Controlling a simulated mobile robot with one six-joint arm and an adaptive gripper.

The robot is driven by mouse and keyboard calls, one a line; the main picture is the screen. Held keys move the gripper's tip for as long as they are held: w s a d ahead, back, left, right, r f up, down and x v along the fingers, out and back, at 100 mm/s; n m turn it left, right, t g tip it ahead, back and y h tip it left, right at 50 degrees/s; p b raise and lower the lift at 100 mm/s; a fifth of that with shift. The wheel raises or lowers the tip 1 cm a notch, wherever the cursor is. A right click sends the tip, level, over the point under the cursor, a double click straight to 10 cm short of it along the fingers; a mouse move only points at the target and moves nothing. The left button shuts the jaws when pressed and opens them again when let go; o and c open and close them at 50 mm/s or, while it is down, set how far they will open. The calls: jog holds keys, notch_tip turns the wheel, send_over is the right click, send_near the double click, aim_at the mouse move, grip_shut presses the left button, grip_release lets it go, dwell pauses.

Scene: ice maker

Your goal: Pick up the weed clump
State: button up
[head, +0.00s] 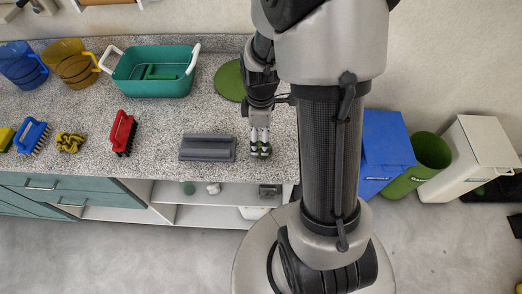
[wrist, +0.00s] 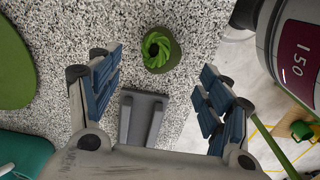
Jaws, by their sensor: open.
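The weed clump (wrist: 160,48) is a small bright green tuft with curled leaves and a darker, brownish-green side. In the wrist view it sits on the speckled counter (wrist: 190,30), near the counter's edge. My gripper (wrist: 163,72) is open, with its blue-padded fingers spread wide and nothing between the pads. The clump shows just beyond the fingertips, roughly centred between them. In the head view my gripper (head: 260,138) points down over the counter's right end. Bits of green show at its fingertips, and my fingers partly hide what lies there.
A grey ridged block (head: 207,147) lies left of my gripper. A green round mat (head: 229,80) and teal tub (head: 150,83) are behind. A red brush (head: 123,131) lies farther left. Blue (head: 386,145), green (head: 428,158) and white bins (head: 470,160) stand right of the counter.

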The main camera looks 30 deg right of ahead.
jog(key=f+b, duration=0.1)
jog(key=f, duration=0.2)
jog(key=f+b, duration=0.1)
jog(key=f, duration=0.2)
jog(key=shift+s+f, duration=0.2)
jog(key=shift+f, duration=0.2)
jog(key=shift+r, duration=0.1)
jog(key=shift+c, duration=0.4)
jog(key=c, duration=1)
